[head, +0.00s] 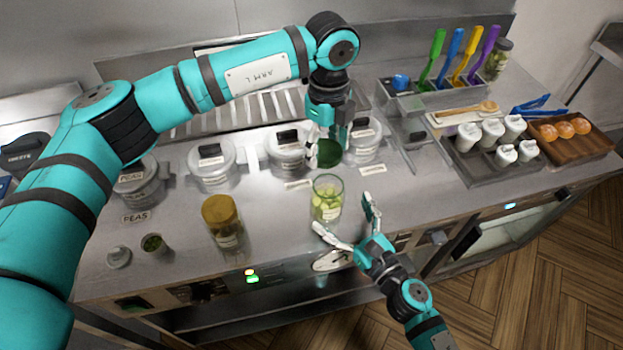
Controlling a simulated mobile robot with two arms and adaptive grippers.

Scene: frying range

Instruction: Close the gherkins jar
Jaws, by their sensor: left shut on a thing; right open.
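The gherkins jar (327,202) is an upright open glass jar with pale green pieces inside, standing near the counter's front edge. My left gripper (328,143) is shut on a dark green round lid (327,155), held behind and above the jar, apart from its rim. My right gripper (343,214) is open at the jar's front right, one finger in front of the jar and one to its right. Whether a finger touches the glass I cannot tell.
A jar with a gold lid (222,218) stands left of the gherkins jar. Clear lidded tubs (213,170) line the counter behind. A small cup (155,243) sits at front left. A tray of white shakers (466,168) and a wooden tray (590,145) are at right.

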